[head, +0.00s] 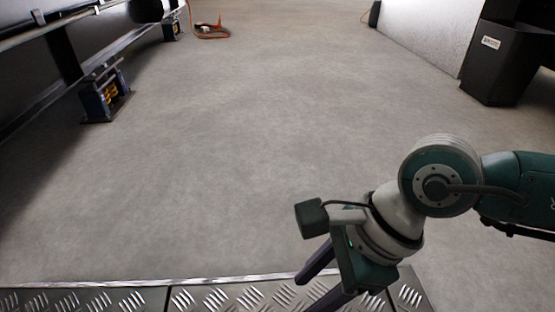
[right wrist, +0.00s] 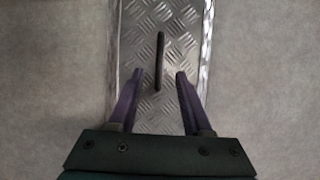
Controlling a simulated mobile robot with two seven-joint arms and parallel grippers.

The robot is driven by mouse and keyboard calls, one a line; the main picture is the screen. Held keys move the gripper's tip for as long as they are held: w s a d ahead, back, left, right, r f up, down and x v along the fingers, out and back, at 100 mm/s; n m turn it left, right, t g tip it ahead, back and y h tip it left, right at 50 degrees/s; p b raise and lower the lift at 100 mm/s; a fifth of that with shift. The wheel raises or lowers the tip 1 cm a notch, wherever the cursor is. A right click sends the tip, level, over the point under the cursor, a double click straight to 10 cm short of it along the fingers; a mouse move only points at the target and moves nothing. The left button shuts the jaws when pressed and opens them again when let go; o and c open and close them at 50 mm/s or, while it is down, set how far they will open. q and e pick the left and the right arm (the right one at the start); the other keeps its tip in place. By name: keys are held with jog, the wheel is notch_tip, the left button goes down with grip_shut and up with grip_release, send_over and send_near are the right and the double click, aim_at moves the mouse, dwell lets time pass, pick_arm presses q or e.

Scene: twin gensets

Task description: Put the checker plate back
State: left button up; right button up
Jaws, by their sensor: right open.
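Silver checker plates with a raised tread pattern (head: 225,298) run along the bottom edge of the head view, with dark seams between sections. In the right wrist view the checker plate (right wrist: 137,45) runs up the middle as a strip with bright edges. A slim dark bar (right wrist: 159,58) lies lengthwise near its middle; I cannot tell if it is a handle or a slot. My right gripper (head: 303,296) is open above the plate. In the right wrist view its purple fingers (right wrist: 159,76) are apart, one either side of the bar's lower end. My left gripper is not in view.
Bare grey floor (head: 220,150) stretches ahead, mostly clear. A dark frame with a blue-black mount (head: 104,98) stands at the left. An orange cable (head: 212,33) lies at the back. A black box-like base (head: 497,65) and a pale wall (head: 430,30) stand at the right.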

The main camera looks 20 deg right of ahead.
jog(key=w+a+r+m+t+y, duration=0.4)
jog(key=a+r+m+t+y, duration=0.3)
jog(key=a+r, duration=0.65)
jog(key=w+d+r+m+t+h, duration=0.1)
jog(key=w+d+r+m+t, duration=0.3)
jog(key=m, duration=0.4)
jog(key=w+d+r+m+t+h, duration=0.1)
jog(key=d+r+m+t, duration=0.25)
jog(key=r+m, duration=0.35)
jog(key=s+d+f+m+g+h, duration=0.2)
jog(key=d+f+m+h, duration=0.2)
jog(key=d+m+h, duration=0.45)
jog(key=s+d+f+m+g+h, duration=0.15)
jog(key=d+f+m+h, duration=0.35)
jog(key=m, duration=0.7)
jog(key=s+f+m+g+y, duration=0.2)
jog(key=s+f+m+g, duration=0.1)
jog(key=s, duration=0.5)
jog(key=s+a+f+m+g+y, duration=0.1)
jog(key=s+f+m+g+y, duration=0.1)
jog(key=s, duration=0.6)
notch_tip(320, 180, down, 2)
jog(key=m+g, duration=0.1)
jog(key=g, duration=0.2)
jog(key=shift+s+a+g, duration=0.3)
jog(key=shift+g, duration=0.1)
jog(key=shift+f, duration=0.1)
notch_tip(320, 180, up, 106)
jog(key=p, duration=10.5)
jog(key=shift+f, duration=0.2)
